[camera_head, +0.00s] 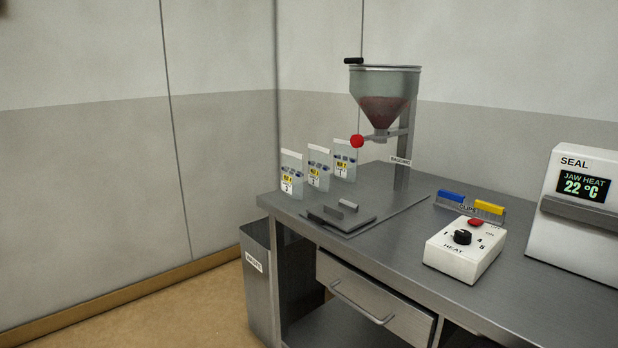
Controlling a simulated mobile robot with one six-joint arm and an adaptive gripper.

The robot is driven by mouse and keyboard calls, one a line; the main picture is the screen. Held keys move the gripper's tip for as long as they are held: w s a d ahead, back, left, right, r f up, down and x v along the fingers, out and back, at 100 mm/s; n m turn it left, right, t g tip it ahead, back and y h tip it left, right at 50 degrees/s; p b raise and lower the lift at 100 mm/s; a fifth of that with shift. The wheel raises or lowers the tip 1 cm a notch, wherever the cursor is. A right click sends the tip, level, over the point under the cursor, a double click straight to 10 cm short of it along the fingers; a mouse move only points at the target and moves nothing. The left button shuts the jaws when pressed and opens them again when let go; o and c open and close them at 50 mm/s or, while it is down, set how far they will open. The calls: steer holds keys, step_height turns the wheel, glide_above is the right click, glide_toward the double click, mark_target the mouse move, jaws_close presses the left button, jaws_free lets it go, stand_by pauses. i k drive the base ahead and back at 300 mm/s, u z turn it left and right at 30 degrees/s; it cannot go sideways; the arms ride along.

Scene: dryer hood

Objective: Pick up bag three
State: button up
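Three clear upright bags with white tops and yellow labels stand in a slanting row at the left end of the steel bench. They are the near bag (291,165), the middle bag (318,160) and the far bag (344,153). Each bears a small white number tag low on its front. The numbers are too small to read surely, so I cannot tell which is bag three. The bags stand apart from any gripper; my gripper is not in view.
A hopper (384,83) with dark red contents and a red knob (357,141) stands behind and right of the bags. A flat scale-like plate (341,217) lies in front. A clip rack (470,207), heat control box (465,250) and sealer (575,235) stand right. A bin (257,290) stands below left.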

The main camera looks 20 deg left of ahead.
mark_target(292, 179)
steer(key=u, duration=0.05)
steer(key=k, duration=1.35)
steer(key=u, duration=0.25)
steer(key=i, duration=0.6)
steer(key=u, duration=0.4)
steer(key=i, duration=1.2)
steer(key=u, duration=0.2)
